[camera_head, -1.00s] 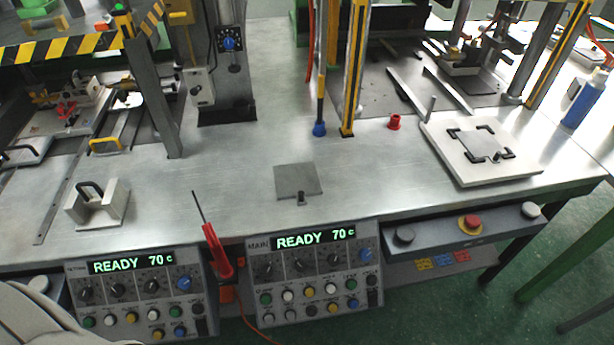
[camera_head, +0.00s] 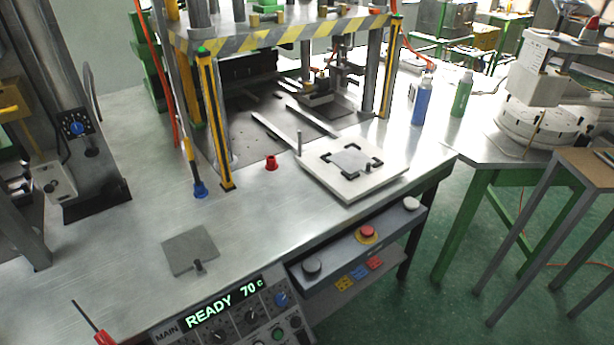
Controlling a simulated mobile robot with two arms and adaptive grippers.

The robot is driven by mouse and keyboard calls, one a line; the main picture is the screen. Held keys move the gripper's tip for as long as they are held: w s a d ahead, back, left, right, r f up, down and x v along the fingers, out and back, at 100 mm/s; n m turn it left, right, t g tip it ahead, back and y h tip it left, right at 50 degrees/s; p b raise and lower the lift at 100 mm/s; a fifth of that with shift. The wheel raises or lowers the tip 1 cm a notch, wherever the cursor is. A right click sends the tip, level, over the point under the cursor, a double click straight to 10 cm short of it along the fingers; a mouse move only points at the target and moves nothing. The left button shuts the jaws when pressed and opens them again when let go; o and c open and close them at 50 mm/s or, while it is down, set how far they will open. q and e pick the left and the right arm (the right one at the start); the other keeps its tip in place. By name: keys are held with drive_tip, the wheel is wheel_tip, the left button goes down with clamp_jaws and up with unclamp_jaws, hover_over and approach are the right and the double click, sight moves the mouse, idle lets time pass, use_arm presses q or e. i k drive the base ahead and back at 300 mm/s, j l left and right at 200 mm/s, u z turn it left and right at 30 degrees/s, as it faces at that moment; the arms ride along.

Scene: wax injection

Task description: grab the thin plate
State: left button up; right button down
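A thin grey square plate (camera_head: 188,250) with a small dark knob at its front edge lies flat on the metal workbench, left of centre. Another thin plate (camera_head: 352,161) sits on a thick white block (camera_head: 338,184), framed by black corner brackets, with a small knob at its front right. I cannot tell which one the task means. Neither of my grippers is in view.
The control panel (camera_head: 237,315) stands at the bench's front. A red cup-like part (camera_head: 271,162), a yellow guard post (camera_head: 216,130) and a blue-tipped rod (camera_head: 200,189) stand behind. Blue (camera_head: 422,102) and green (camera_head: 462,95) bottles stand at the right. Bench around the grey plate is clear.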

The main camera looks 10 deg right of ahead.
sight(351, 160)
drive_tip(key=i+l+u, duration=0.2)
drive_tip(key=l, duration=0.7)
drive_tip(key=i+l+u, duration=0.25)
drive_tip(key=l, duration=0.65)
drive_tip(key=l+u, duration=0.2)
drive_tip(key=l, duration=0.7)
